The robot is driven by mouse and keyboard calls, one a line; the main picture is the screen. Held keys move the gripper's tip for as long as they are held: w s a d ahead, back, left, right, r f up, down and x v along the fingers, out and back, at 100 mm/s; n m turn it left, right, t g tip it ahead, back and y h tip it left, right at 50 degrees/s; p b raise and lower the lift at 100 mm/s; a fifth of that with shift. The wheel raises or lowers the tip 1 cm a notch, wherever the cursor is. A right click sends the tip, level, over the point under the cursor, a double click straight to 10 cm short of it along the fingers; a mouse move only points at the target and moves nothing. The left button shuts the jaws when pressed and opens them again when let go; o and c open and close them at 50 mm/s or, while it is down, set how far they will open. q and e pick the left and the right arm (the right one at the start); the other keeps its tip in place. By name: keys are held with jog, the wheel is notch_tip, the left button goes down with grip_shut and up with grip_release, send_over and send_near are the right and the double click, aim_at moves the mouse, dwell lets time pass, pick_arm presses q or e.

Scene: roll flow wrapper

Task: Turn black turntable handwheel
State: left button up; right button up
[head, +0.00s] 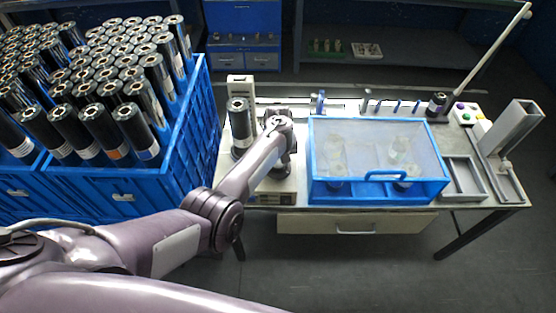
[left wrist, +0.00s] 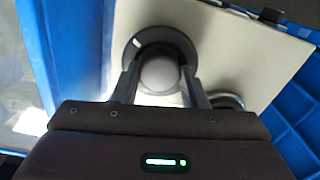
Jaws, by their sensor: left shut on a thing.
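The black round handwheel (left wrist: 160,35) shows in the left wrist view, with a small white mark on its rim. A pale grey rounded part (left wrist: 158,75) shows at its middle, between my fingers. My left gripper (left wrist: 159,72) is shut on the handwheel, with a finger on each side. In the head view my left gripper (head: 281,165) points down at the left end of the table, partly covered by my own arm. The handwheel is hidden there. A black roll (head: 240,140) stands upright just left of the gripper. My right gripper is not in view.
A blue-framed box with a clear cover (head: 380,198) stands right of my left gripper. Blue crates (head: 185,140) full of black rolls stand at the left. A grey tray (head: 463,178) and coloured buttons (head: 462,112) are at the right. Floor in front is clear.

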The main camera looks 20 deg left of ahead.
pick_arm(q)
jog(key=o, duration=1)
jog(key=shift+r, duration=3.85)
